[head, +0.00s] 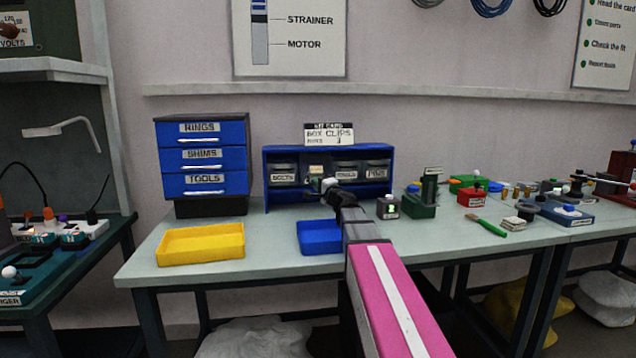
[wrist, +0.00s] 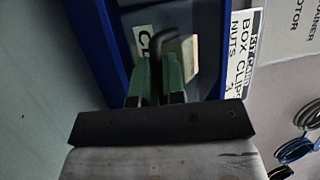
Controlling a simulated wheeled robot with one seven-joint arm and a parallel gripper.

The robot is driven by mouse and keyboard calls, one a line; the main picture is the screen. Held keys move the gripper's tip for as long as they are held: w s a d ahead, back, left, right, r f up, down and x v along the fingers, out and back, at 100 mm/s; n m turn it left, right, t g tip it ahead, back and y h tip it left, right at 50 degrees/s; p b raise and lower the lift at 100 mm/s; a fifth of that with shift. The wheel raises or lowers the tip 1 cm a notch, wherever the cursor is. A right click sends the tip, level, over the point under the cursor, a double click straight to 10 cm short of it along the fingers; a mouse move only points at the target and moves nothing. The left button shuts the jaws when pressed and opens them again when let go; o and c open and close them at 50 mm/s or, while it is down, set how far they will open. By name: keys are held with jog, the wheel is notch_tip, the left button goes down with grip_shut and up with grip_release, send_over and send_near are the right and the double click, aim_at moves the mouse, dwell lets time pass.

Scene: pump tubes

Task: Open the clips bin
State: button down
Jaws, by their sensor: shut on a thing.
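The clips bin sits in the blue rack (head: 326,149) at the back of the bench, between the bolts bin (head: 283,174) and other labelled bins. In the head view my arm mostly hides it. In the wrist view its white label (wrist: 143,40) shows the letters "CL", with a dark bent handle (wrist: 166,44) beside it. My gripper (wrist: 157,70) has its green fingers closed on that handle. In the head view my gripper (head: 317,184) is at the rack front. How far the bin is open cannot be told.
A kit card (head: 329,134) stands on the rack. A blue tray (head: 320,238) lies below my arm and a yellow tray (head: 201,244) to the left. Blue drawers (head: 202,158) stand left of the rack.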

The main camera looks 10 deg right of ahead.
jog(key=shift+f, duration=0.5)
dwell(0.4)
jog(key=c, duration=1.2)
grip_release()
jog(key=shift+c, duration=0.2)
jog(key=v, duration=1.1)
jog(key=shift+w, duration=0.1)
